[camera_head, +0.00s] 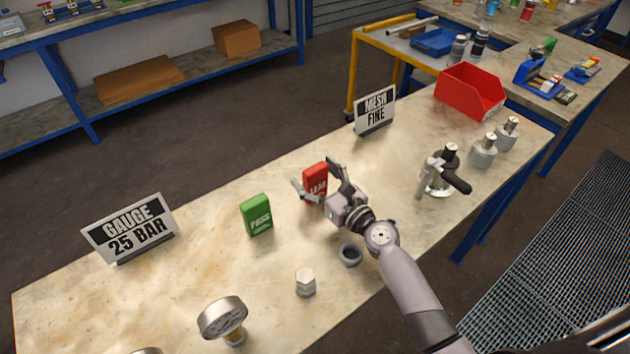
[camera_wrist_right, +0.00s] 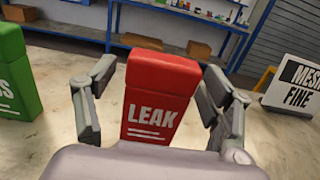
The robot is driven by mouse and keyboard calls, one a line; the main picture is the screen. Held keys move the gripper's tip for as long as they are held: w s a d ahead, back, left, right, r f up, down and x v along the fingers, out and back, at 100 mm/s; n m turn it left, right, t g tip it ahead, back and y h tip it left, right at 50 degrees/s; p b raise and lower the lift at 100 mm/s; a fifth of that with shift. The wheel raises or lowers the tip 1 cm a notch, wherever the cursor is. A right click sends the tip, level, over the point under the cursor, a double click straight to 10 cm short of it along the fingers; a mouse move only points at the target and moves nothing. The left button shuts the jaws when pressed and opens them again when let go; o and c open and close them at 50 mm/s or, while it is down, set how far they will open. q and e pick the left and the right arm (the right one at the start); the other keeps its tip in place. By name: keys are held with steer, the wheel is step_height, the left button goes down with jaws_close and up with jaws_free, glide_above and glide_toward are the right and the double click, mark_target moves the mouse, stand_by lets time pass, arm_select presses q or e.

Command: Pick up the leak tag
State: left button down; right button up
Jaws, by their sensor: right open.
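The red leak tag (camera_head: 314,178) stands upright on the bench, partly hidden by my right gripper in the head view. In the right wrist view the leak tag (camera_wrist_right: 158,98) faces me, with LEAK in white letters. My right gripper (camera_head: 322,180) is open, with one finger on each side of the tag. In the right wrist view gaps show between the tag and both fingers of the gripper (camera_wrist_right: 155,108). The tag's lower edge is hidden behind the gripper body. My left gripper is not in view.
A green PASS tag (camera_head: 256,215) stands left of the leak tag. A dark ring (camera_head: 350,255) and a hex plug (camera_head: 305,282) lie nearer. A MESH FINE sign (camera_head: 375,111), a valve (camera_head: 441,172) and a red bin (camera_head: 469,91) stand to the right.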

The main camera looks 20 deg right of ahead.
steer(key=shift+c, duration=0.2)
steer(key=c, duration=1.1)
